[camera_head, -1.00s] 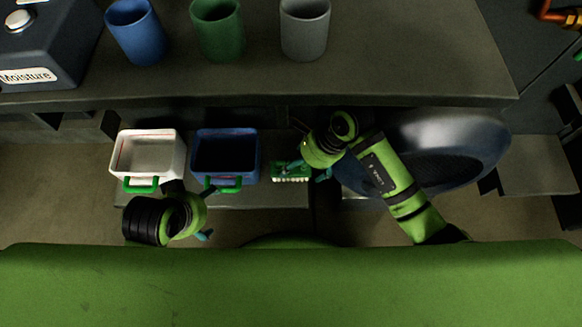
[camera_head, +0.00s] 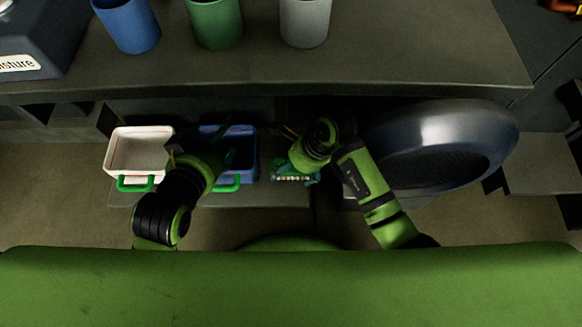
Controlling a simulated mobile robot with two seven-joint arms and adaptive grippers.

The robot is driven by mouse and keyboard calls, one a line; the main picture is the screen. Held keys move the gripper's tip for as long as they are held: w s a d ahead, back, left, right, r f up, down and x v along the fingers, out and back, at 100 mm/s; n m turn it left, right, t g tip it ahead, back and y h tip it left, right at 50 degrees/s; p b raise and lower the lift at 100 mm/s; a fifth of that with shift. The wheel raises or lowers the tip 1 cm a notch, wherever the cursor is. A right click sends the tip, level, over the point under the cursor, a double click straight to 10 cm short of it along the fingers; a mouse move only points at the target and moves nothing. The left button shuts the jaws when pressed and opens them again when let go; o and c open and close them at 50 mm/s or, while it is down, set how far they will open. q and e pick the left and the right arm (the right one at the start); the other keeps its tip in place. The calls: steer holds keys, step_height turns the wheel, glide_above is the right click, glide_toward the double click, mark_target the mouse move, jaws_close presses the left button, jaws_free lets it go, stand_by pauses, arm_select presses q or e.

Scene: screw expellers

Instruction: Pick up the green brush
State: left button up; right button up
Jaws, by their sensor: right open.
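The green brush (camera_head: 294,179), with pale bristles along its front edge, lies on the lower shelf to the right of the blue bin. My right gripper (camera_head: 292,166) is right over the brush, its teal fingers on or close to the brush and partly covering it. It is open; contact cannot be told. My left gripper (camera_head: 204,154) is over the left part of the blue bin, and its jaw state is unclear.
A white bin (camera_head: 112,166) and a blue bin (camera_head: 249,172), both with green handles, stand left of the brush. A large dark round pan (camera_head: 450,125) is at the right. Blue, green and grey cups (camera_head: 305,22) stand on the upper counter (camera_head: 400,72).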

steer(key=shift+a+f, duration=0.15)
steer(key=shift+f, duration=0.25)
arm_select(q)
steer(key=shift+w+d+r+t+h, duration=0.15)
steer(key=shift+w+d+r+t, duration=0.1)
steer(key=shift+r, duration=0.2)
steer(key=shift+w+d+r+t+h, duration=0.15)
steer(key=shift+r+t, duration=0.1)
steer(key=shift+r, duration=0.2)
arm_select(e)
steer(key=c, duration=1.3)
arm_select(q)
steer(key=shift+f, duration=0.1)
arm_select(e)
steer(key=shift+r, duration=0.1)
